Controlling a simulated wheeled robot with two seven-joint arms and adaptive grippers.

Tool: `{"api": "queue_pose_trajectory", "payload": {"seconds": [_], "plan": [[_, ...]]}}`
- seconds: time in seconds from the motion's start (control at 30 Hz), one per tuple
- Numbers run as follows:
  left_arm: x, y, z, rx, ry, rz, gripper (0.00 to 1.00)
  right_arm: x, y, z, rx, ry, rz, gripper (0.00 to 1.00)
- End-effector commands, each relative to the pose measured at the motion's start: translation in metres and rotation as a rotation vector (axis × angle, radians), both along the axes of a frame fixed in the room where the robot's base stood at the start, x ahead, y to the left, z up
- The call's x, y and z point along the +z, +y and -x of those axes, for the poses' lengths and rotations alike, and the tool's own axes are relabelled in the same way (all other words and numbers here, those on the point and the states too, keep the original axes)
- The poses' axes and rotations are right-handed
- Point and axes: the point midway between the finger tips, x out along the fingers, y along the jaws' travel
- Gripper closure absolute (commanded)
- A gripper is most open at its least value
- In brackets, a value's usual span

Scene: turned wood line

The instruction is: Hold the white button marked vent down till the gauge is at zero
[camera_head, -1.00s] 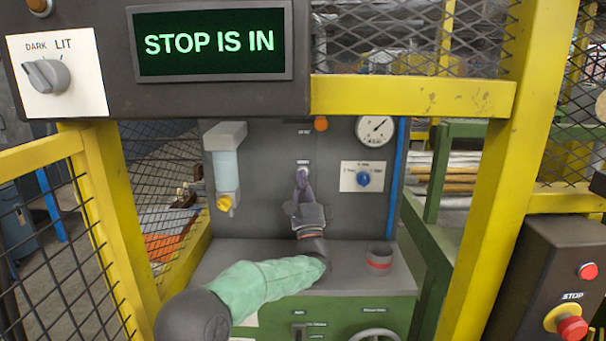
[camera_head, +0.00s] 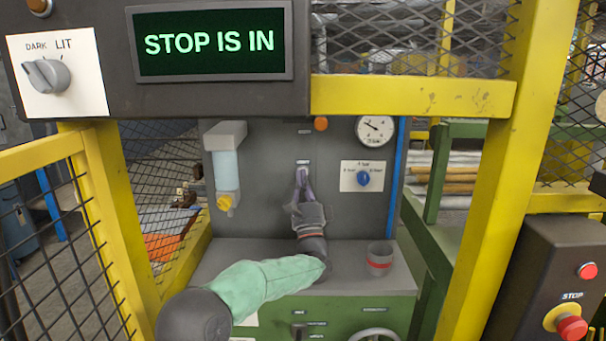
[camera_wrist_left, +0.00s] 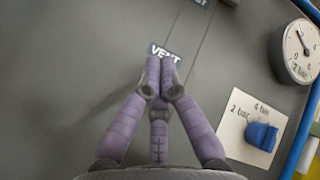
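My left gripper (camera_head: 302,175) reaches into the machine, its fingertips at the grey panel just below the VENT label (camera_head: 303,162). In the left wrist view the purple fingers (camera_wrist_left: 153,80) are together, with nothing visible between them, and their tips meet the label's lower edge. The white vent button is hidden behind the fingertips, so I cannot see whether it is pressed. The round white gauge (camera_head: 375,130) is at the panel's upper right, its needle toward the upper left, and it shows partly in the left wrist view (camera_wrist_left: 303,55). My right gripper is not in view.
A blue knob (camera_head: 363,179) on a white plate is right of the fingers. An orange lamp or button (camera_head: 320,124) is above. A cup (camera_head: 379,258) stands on the ledge. Yellow posts (camera_head: 497,170) frame the opening. The screen (camera_head: 210,42) reads STOP IS IN.

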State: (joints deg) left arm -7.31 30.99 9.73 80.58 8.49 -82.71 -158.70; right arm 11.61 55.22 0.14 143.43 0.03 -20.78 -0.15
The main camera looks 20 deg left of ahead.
Motion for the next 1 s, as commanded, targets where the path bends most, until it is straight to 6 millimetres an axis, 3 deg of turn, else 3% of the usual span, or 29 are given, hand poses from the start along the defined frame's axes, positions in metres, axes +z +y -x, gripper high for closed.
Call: {"api": "queue_pose_trajectory", "payload": {"seconds": [0.7,1.0], "plan": [[0.000,0.000,0.000,0.000,0.000,0.000,1.00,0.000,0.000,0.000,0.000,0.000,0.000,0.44],[-0.001,-0.003,0.011,-0.001,0.001,0.000,1.00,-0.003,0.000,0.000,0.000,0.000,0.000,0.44]]}}
